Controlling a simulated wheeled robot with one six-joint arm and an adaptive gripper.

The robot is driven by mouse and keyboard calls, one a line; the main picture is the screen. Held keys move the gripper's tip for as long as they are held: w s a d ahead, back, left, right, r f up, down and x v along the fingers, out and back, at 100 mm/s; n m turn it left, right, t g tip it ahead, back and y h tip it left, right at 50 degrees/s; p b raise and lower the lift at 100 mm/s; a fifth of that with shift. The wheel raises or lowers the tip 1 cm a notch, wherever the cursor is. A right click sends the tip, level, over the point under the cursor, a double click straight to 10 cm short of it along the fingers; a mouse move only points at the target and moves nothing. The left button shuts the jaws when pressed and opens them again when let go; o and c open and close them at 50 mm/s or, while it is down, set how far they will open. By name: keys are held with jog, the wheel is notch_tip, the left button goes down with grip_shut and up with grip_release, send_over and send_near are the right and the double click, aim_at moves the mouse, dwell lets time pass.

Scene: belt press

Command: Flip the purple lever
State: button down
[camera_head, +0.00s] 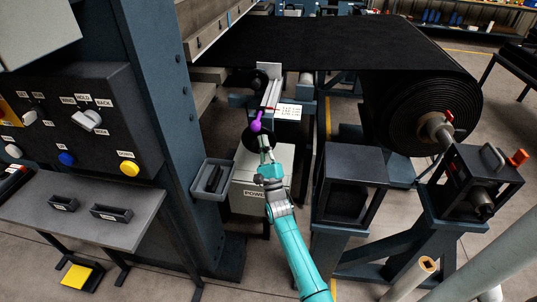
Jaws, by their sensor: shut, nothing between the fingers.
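The purple lever (256,122) is at the centre of the head view, on a black round base (252,136) by a light grey vertical plate. It slants, with its rounded end low. My gripper (265,148) is shut and empty, at the end of the teal arm, just below the lever in the picture. Its fingertips are close to the lever's lower end. I cannot tell whether they touch it. The gripper hides part of the black base.
A control panel (85,120) with knobs and buttons stands at left above a grey shelf (130,222). A grey bin (210,188) hangs left of the arm. A light box labelled POWER (246,196) is below the lever. A large black roll (420,100) and dark frames stand at right.

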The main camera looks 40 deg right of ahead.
jog(key=shift+w+a+r, duration=0.25)
jog(key=shift+a+r, duration=0.05)
jog(key=shift+r, duration=0.4)
jog(key=shift+r, duration=0.15)
notch_tip(320, 180, up, 13)
jog(key=w+d+m+g, duration=0.1)
jog(key=w+d+g, duration=0.1)
jog(key=shift+d+h, duration=0.3)
jog(key=shift+d, duration=0.1)
dwell(0.6)
jog(key=shift+w, duration=0.1)
dwell(0.4)
